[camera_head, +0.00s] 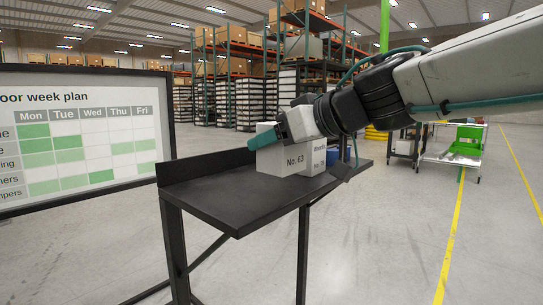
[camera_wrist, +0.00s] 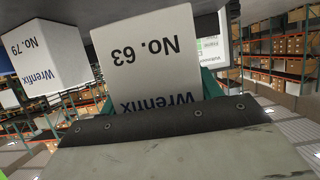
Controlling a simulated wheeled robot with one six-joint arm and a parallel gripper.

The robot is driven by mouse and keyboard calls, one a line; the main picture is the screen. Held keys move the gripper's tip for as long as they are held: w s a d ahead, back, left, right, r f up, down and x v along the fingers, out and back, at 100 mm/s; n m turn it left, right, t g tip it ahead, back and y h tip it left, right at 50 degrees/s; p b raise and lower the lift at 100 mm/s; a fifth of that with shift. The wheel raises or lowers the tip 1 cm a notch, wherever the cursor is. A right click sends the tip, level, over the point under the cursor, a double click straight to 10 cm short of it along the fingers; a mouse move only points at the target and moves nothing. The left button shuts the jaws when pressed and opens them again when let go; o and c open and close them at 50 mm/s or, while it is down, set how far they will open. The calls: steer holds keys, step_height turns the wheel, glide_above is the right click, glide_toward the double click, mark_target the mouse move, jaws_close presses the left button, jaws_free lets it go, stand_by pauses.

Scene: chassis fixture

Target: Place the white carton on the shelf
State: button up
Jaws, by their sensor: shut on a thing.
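The white carton marked No. 63 (camera_head: 284,160) is upright at the dark shelf, and its lower edge appears to meet the top; I cannot tell whether its weight rests there. It fills the middle of the wrist view (camera_wrist: 150,75), its print upside down. My gripper (camera_head: 276,133) is shut on the upper part of this carton. One teal finger shows on its left side in the head view; the other finger is mostly hidden. The dark shelf (camera_head: 215,203) is a flat top on black legs with a raised rear edge.
A second white carton (camera_head: 318,158), marked No. 79 in the wrist view (camera_wrist: 40,50), stands close to the held one. The shelf's front left part is bare. A week-plan board (camera_head: 85,135) stands at left. A cart with green parts (camera_head: 467,141) is at right.

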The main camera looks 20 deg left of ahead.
steer(key=w+a, duration=0.2)
steer(key=w, duration=0.1)
steer(key=w+a, duration=0.1)
steer(key=w, duration=0.1)
steer(key=shift+f, duration=2)
steer(key=shift+f, duration=0.1)
steer(key=o, duration=1.2)
steer(key=shift+f, duration=0.1)
steer(key=shift+s+d+r, duration=0.1)
steer(key=shift+r, duration=0.15)
steer(key=v, duration=1.1)
steer(key=shift+s+d+r, duration=0.1)
steer(key=shift+d+r, duration=0.1)
steer(key=shift+d, duration=0.15)
